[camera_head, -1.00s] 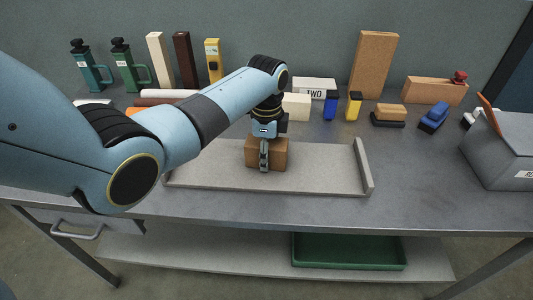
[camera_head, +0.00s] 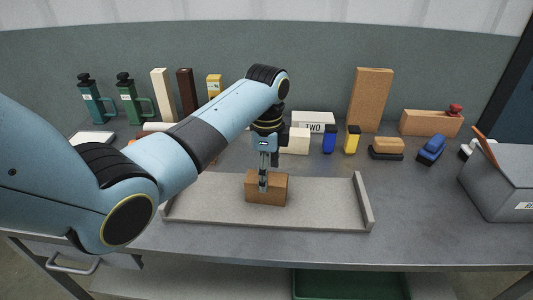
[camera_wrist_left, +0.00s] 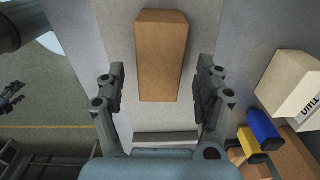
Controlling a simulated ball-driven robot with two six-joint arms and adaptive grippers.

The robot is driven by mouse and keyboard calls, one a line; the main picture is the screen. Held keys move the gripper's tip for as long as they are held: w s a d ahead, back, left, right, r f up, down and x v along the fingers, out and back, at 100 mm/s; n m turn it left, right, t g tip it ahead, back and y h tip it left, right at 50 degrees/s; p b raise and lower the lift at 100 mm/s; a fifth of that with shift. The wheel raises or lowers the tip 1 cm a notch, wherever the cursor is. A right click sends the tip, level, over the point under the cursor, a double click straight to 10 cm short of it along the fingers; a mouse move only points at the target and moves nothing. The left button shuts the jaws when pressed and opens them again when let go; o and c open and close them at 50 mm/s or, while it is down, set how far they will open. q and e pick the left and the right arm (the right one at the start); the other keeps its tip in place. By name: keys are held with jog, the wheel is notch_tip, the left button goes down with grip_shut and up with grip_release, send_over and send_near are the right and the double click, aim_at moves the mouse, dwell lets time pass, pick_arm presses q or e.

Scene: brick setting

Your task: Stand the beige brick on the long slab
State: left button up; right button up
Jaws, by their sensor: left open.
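The long grey slab (camera_head: 325,190) lies along the front of the bench, with a raised lip at each end. A brown-tan brick (camera_head: 266,197) sits on it near the middle, apart from both lips; it also shows in the left wrist view (camera_wrist_left: 161,60). My left gripper (camera_head: 264,188) hangs just over this brick, partly in front of it. In the left wrist view its fingers (camera_wrist_left: 160,95) are spread wide, with nothing gripped between them. A cream-beige block (camera_head: 296,141) stands on the bench behind the slab. My right gripper is not seen.
Behind the slab stand a block marked TWO (camera_head: 313,121), a blue block (camera_head: 329,139), a yellow block (camera_head: 352,140) and a tall cork block (camera_head: 370,100). A grey bin (camera_head: 500,182) is at right. Bottles and upright bars stand at back left. The slab's right half is clear.

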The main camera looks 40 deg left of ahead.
pick_arm(q)
notch_tip(320, 180, up, 6)
dwell(0.7)
